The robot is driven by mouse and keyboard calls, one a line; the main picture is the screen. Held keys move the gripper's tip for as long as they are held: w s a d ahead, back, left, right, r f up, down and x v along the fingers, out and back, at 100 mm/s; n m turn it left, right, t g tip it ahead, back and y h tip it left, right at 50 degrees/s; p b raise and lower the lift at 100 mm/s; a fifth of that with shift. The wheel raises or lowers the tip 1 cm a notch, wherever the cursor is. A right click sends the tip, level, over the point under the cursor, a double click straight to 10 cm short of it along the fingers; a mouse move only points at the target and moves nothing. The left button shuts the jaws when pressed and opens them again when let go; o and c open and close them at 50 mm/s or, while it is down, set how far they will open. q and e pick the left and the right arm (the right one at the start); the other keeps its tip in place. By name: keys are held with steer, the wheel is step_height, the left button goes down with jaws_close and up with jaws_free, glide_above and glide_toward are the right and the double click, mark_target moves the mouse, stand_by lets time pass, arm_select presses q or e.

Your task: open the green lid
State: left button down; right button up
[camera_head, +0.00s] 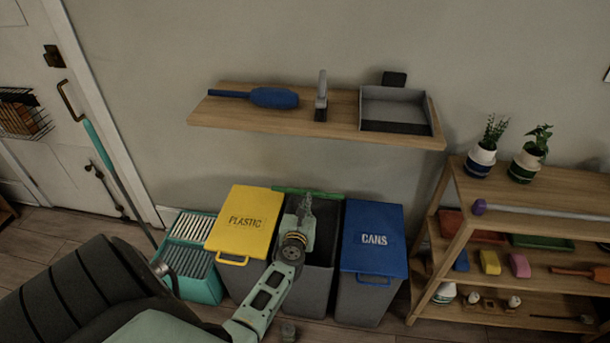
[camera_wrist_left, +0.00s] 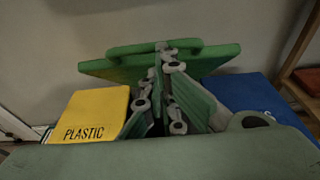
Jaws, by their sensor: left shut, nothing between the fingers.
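The green lid (camera_head: 284,190) belongs to the middle bin (camera_head: 317,280). In the head view it shows as a thin green strip at the bin's back edge, by the wall. The bin's dark inside shows below it, so the lid stands raised. In the left wrist view the green lid (camera_wrist_left: 205,62) is tilted up, its handle along the top. My left gripper (camera_head: 307,198) is over the middle bin, shut and empty. Its fingertips (camera_wrist_left: 165,50) overlap the lid; I cannot tell whether they touch. My right gripper is not in view.
The yellow PLASTIC lid (camera_head: 243,225) is shut on the left, the blue CANS lid (camera_head: 373,238) shut on the right. A wooden wall shelf (camera_head: 335,118) hangs above the bins. A teal crate (camera_head: 193,258) stands left, a wooden rack (camera_head: 452,200) right.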

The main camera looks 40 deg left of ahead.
arm_select(q)
steer(key=shift+w+a+r+p, duration=0.65)
steer(key=shift+w+r, duration=0.3)
steer(key=shift+r, duration=0.1)
steer(key=shift+w+a+r+p, duration=0.55)
steer(key=shift+w+r+p, duration=0.1)
steer(key=shift+w+r, duration=0.4)
steer(key=shift+w+a+r+p, duration=0.65)
steer(key=shift+w+r, duration=0.25)
steer(key=shift+r, duration=0.2)
steer(key=shift+d, duration=0.1)
